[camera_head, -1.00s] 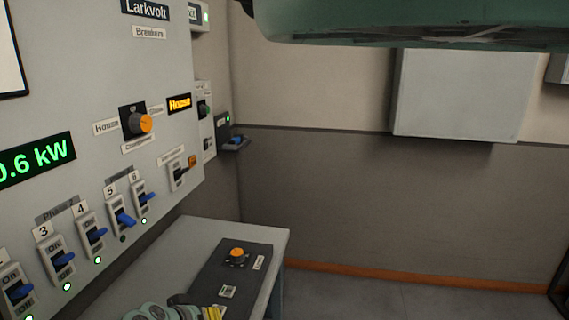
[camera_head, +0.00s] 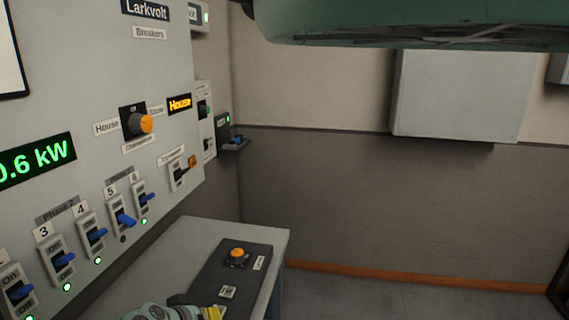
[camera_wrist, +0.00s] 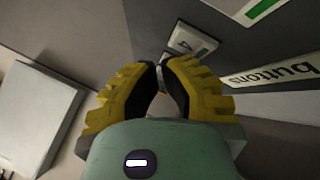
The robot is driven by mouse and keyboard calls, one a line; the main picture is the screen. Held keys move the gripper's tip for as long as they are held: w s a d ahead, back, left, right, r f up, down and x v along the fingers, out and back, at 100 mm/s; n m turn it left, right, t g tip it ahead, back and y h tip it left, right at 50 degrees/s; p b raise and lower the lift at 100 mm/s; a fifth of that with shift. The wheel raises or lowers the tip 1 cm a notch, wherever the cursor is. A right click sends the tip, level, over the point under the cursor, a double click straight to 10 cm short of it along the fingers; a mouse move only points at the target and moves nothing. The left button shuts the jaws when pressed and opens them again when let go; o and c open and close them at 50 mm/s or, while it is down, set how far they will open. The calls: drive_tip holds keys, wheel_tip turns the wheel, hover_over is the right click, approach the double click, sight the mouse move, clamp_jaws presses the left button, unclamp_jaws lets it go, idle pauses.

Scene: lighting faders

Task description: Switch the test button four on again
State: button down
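My gripper (camera_wrist: 160,72) has yellow ribbed fingers with dark pads. In the wrist view its fingertips come together, with a narrow gap behind them. Just beyond the tips is a small light plate marked 4 (camera_wrist: 186,42), with a green patch (camera_wrist: 204,14) above it. The tips overlap the plate's near end, so I cannot tell whether they touch the button. A white label reading "buttons" (camera_wrist: 282,76) is at the right. In the head view only part of my gripper (camera_head: 213,313) shows at the bottom edge, and the test button four cannot be made out.
A grey breaker panel (camera_head: 70,110) with blue switches stands at the left. Breaker five (camera_head: 124,219) has a dark lamp; neighbouring lamps are green. A grey bench (camera_head: 185,245) below holds a dark plate with an orange knob (camera_head: 237,253). Floor at the right is clear.

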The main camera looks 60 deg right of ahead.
idle(0.4)
drive_tip(key=shift+f+b, duration=0.5)
drive_tip(key=shift+b, duration=0.1)
drive_tip(key=shift+r, duration=0.55)
drive_tip(key=shift+r+p, duration=0.1)
drive_tip(key=shift+p, duration=0.2)
drive_tip(key=shift+r+p, duration=1.9)
drive_tip(key=shift+r, duration=1.05)
